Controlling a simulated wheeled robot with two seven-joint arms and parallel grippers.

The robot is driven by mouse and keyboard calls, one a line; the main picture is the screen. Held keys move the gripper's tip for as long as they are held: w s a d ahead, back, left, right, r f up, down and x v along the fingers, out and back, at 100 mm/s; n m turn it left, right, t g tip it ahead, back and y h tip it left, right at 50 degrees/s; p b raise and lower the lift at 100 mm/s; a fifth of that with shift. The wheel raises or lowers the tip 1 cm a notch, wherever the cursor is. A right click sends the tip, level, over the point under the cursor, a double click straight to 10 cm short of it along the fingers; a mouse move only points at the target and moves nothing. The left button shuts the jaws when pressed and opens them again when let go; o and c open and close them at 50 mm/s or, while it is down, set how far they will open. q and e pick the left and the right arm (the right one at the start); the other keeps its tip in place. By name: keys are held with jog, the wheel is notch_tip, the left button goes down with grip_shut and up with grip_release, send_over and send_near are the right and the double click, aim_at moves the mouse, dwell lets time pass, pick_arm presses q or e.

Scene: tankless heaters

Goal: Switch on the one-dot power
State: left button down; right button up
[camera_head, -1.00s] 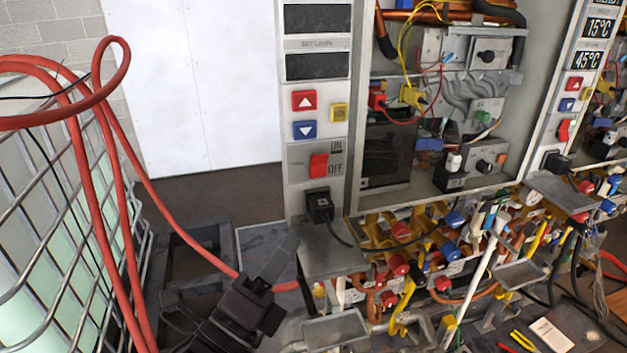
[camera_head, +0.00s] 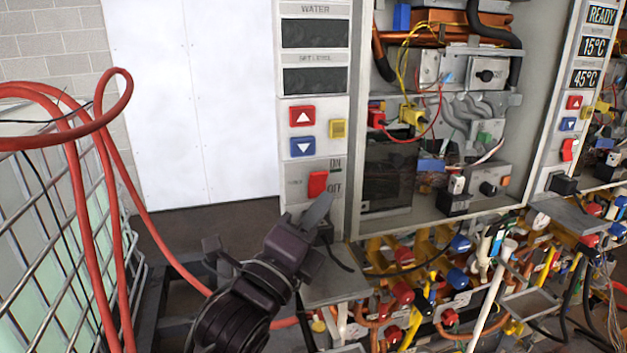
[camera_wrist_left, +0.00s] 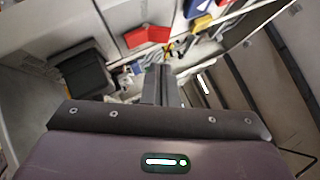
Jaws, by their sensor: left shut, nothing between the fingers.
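The panel's two displays (camera_head: 315,33) are dark. No dot marking is readable. My left gripper (camera_head: 318,208) is shut and empty, its fingertips just below the switch; I cannot tell whether they touch the panel. The fingers hide most of the black plug below the switch. In the left wrist view the shut fingers (camera_wrist_left: 161,86) point toward the panel, with the red switch (camera_wrist_left: 147,36) beyond them and the black plug (camera_wrist_left: 85,72) to their left. My right gripper is not in view.
Red up (camera_head: 302,116), blue down (camera_head: 303,147) and yellow (camera_head: 338,128) buttons sit above the switch. A second heater panel (camera_head: 601,46) at right has lit displays. A red hose (camera_head: 88,210) loops over a wire cage at left. Pipes and valves crowd the lower right.

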aim_at(322, 177)
pick_arm(q)
jog(key=shift+w+a+r+p, duration=0.45)
jog(key=shift+w+r, duration=0.2)
jog(key=shift+w, duration=0.1)
jog(key=shift+w+a, duration=0.1)
jog(key=shift+w, duration=0.15)
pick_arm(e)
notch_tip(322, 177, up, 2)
pick_arm(q)
jog(key=shift+w+r, duration=0.25)
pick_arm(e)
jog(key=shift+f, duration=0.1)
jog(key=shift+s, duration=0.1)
